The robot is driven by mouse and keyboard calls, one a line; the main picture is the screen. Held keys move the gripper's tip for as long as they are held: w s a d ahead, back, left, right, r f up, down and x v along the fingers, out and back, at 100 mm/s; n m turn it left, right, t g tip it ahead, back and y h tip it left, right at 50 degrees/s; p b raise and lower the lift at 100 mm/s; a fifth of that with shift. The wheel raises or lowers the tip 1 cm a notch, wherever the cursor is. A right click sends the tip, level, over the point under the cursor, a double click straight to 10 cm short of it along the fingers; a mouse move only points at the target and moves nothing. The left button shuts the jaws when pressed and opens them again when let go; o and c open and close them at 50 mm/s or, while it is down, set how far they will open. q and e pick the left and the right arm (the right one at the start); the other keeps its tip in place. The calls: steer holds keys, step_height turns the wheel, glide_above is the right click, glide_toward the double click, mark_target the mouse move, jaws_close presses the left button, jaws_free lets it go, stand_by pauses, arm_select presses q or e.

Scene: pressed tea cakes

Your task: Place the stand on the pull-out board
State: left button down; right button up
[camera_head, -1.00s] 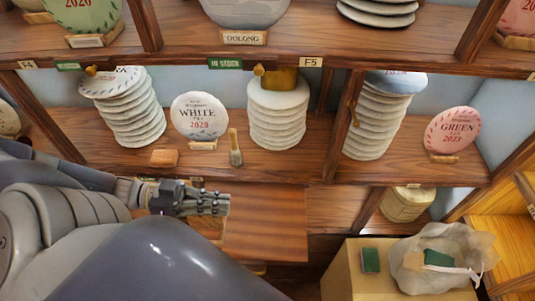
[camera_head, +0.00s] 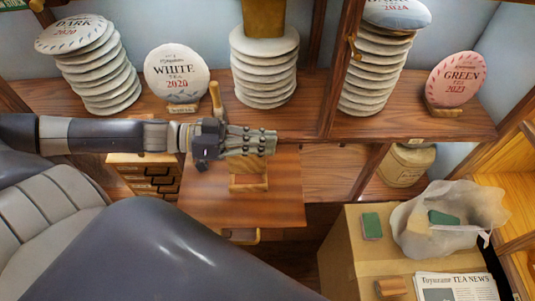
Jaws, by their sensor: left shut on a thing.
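The stand (camera_head: 249,178) is a small light-wood piece below the fingers of my left gripper (camera_head: 262,143). The gripper is shut on it, and the fingers hide its upper part. The stand is over the middle of the board. I cannot tell whether it touches the surface. My right gripper is not in view.
The shelf behind holds stacked tea cakes (camera_head: 265,70), a white tea cake (camera_head: 177,75) and an upright wooden-handled tool (camera_head: 216,100). Small drawers (camera_head: 150,178) are at the left. A cardboard box (camera_head: 345,250) with a plastic bag (camera_head: 455,220) stands at the right. The board's front is clear.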

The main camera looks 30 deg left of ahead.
arm_select(q)
steer(key=shift+w+d+f, duration=0.15)
steer(key=shift+w+f, duration=0.1)
steer(key=shift+f, duration=0.65)
steer(key=shift+w+d+f, duration=0.15)
steer(key=shift+w+f, duration=0.05)
steer(key=shift+f, duration=0.7)
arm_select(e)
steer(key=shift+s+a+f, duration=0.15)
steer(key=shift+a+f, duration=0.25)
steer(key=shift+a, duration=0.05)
arm_select(q)
steer(key=c, duration=1.8)
jaws_free()
steer(key=shift+f+b, duration=0.1)
steer(key=shift+b, duration=0.2)
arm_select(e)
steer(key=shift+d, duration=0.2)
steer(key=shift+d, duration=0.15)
